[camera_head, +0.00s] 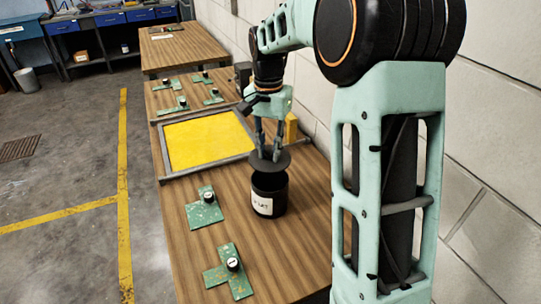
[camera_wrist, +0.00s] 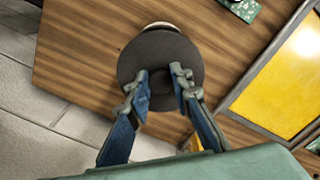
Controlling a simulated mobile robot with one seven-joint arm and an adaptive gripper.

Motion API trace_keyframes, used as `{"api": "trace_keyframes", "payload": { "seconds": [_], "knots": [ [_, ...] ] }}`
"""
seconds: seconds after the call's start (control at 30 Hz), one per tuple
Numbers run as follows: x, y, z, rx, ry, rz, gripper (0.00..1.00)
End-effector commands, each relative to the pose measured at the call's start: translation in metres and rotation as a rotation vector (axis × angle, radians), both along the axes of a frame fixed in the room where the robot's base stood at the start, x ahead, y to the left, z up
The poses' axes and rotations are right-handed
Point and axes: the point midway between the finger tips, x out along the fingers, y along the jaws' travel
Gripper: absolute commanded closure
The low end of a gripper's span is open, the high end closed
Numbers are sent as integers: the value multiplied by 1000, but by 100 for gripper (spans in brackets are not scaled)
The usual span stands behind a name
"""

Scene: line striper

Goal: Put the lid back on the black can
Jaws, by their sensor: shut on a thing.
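The black can (camera_head: 269,194) stands upright on the wooden table and has a white label on its side. The round dark lid (camera_head: 267,161) is just above the can's top, slightly tilted, and a dark gap shows between lid and can. My gripper (camera_head: 266,147) is above the can and shut on the lid by its top middle. In the wrist view my gripper (camera_wrist: 161,82) points down at the lid (camera_wrist: 158,52). The lid hides nearly all of the can there; only a pale sliver shows past its far edge.
A yellow screen in a grey frame (camera_head: 162,168) lies behind the can. Green plates with black-and-white knobs (camera_head: 205,210) lie left and in front. A small yellow block (camera_head: 291,129) stands near the wall at right. Bare table lies around the can.

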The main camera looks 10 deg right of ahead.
Motion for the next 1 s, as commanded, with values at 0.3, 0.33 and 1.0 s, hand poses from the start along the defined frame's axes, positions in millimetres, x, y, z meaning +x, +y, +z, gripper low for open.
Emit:
{"api": "trace_keyframes", "payload": {
  "seconds": [0.3,0.33,1.0],
  "knots": [
    [0,0,-26,1,1,0,100],
    [-1,0,-29,1,1,0,100],
    [0,0,-62,0,0,0,100]
  ]
}}
